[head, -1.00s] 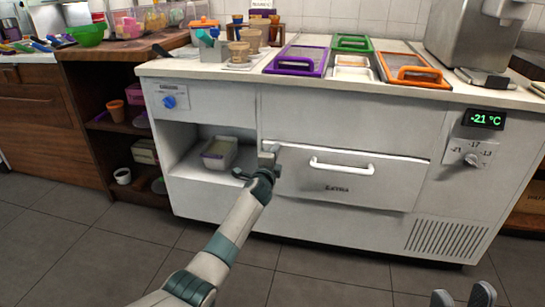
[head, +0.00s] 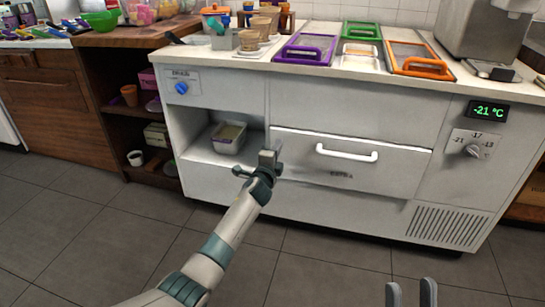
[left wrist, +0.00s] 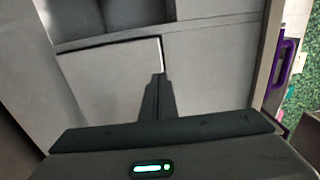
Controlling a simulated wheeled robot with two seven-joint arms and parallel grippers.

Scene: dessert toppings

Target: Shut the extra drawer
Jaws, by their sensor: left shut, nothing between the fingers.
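The extra drawer (head: 300,156) is the wide grey front with a white bar handle (head: 347,154) in the counter unit. Its label under the handle is blurred. Its front appears to stand slightly proud of the cabinet, with a shadow along its lower edge; how far is hard to tell. My left gripper (head: 270,158) is shut and empty at the drawer front's left edge; contact cannot be told. Its dark fingers (left wrist: 158,96) show together in the left wrist view, before grey panels and a bright thin seam. My right gripper (head: 411,293) shows two separated fingertips at the bottom edge, empty.
Left of the drawer is an open compartment with a small container (head: 229,138). The counter top holds purple (head: 304,49), green (head: 361,29) and orange (head: 419,60) lidded frames. A dark shelf with pots stands further left. The floor in front is clear.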

